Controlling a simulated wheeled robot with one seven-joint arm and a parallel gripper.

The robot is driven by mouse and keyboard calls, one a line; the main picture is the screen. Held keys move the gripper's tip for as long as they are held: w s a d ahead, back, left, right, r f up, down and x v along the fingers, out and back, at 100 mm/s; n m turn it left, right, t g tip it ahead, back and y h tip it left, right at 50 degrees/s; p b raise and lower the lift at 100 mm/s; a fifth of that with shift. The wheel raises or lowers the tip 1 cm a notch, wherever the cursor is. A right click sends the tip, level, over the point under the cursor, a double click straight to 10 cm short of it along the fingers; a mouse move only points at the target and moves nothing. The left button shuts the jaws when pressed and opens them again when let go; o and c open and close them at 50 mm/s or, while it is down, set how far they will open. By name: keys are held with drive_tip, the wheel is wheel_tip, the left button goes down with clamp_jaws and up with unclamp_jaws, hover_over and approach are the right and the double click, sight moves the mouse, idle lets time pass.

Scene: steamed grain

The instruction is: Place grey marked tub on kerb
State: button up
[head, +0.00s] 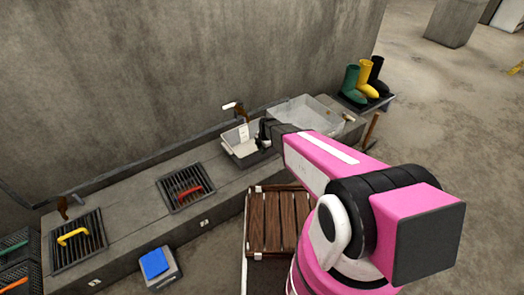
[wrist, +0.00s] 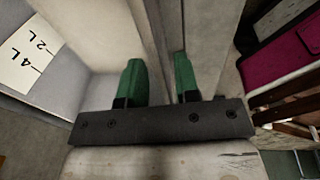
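The grey marked tub (head: 236,150) is on or just above the grey kerb (head: 128,215) against the wall, between the grate with the red handle and the clear bin. A white label with 2 L and 4 L marks shows inside it in the wrist view, where the tub (wrist: 97,62) fills the left side. My gripper (head: 263,136) is at the tub's right end. The tub's underside is hidden.
A grate with a red handle (head: 178,180) and one with a yellow handle (head: 83,249) lie on the kerb. A clear bin (head: 303,112) stands right of the tub, with boots (head: 367,79) beyond. A wooden slatted crate (head: 272,222) stands in front, near my arm.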

wheel_tip(320, 180, up, 11)
drive_tip(key=d, duration=0.2)
drive_tip(key=s+d+r+m, duration=0.7)
drive_tip(key=s+d+m, duration=0.1)
drive_tip(key=m, duration=0.4)
drive_tip(key=s+d+r+m+h, duration=0.1)
drive_tip(key=s+d+r+m, duration=0.6)
drive_tip(key=s+m, duration=0.3)
drive_tip(key=d+m, duration=0.1)
drive_tip(key=m, duration=0.1)
drive_tip(key=shift+d+m+h, duration=0.3)
drive_tip(key=shift+d+m, duration=0.05)
drive_tip(key=shift+m, duration=0.05)
